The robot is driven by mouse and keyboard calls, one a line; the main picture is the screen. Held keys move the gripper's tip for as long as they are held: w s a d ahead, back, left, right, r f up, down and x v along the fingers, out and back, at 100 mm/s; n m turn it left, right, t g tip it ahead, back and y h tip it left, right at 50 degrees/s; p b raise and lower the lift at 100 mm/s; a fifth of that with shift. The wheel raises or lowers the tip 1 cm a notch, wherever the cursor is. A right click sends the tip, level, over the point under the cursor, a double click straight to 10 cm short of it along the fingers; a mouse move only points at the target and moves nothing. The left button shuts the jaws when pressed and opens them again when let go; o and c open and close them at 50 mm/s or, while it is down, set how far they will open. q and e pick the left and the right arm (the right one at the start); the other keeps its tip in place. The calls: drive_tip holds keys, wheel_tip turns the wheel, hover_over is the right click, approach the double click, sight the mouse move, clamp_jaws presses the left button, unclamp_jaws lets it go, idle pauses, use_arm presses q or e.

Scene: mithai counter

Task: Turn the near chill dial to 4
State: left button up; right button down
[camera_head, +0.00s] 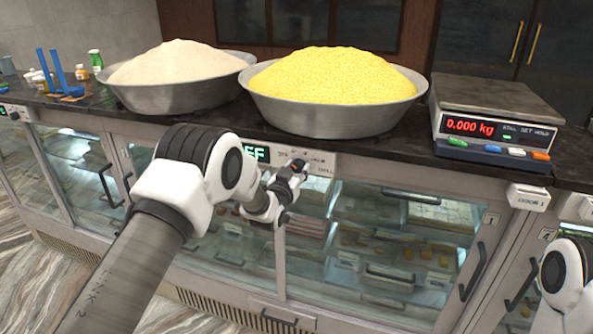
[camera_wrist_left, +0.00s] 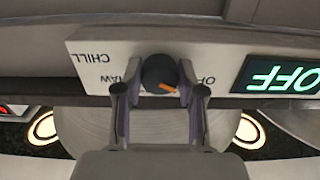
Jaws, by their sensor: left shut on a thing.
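The dial (camera_wrist_left: 158,74) is a dark round knob with an orange pointer mark, on a white panel on the front of the counter. In the left wrist view, which is upside down, the panel carries the words CHILL and THAW and a partly covered word beside the pointer. The pointer is angled toward that covered word. The display (camera_wrist_left: 285,76) beside it reads OFF in green. My left gripper (camera_wrist_left: 159,92) is shut on the dial, one finger on each side. In the head view my left gripper (camera_head: 292,172) is at the panel (camera_head: 322,160), partly covering the dial.
A scale (camera_head: 495,115) reading 0.000 kg stands at right. Glass doors with handles (camera_head: 473,272) lie below. My right arm shows at the lower right.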

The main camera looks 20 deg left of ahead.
use_arm(q)
drive_tip(key=shift+f+m+b, duration=0.2)
drive_tip(key=shift+m+b, duration=0.7)
drive_tip(key=shift+b, duration=0.25)
drive_tip(key=shift+m+b, duration=1.15)
drive_tip(key=shift+m, duration=0.05)
drive_tip(key=shift+m+b, duration=0.85)
drive_tip(key=shift+m, duration=0.15)
drive_tip(key=shift+r+m+b, duration=0.2)
drive_tip(key=shift+m+b, duration=0.3)
drive_tip(key=shift+m, duration=0.2)
drive_tip(key=o, duration=1.1)
drive_tip(key=shift+o, duration=0.2)
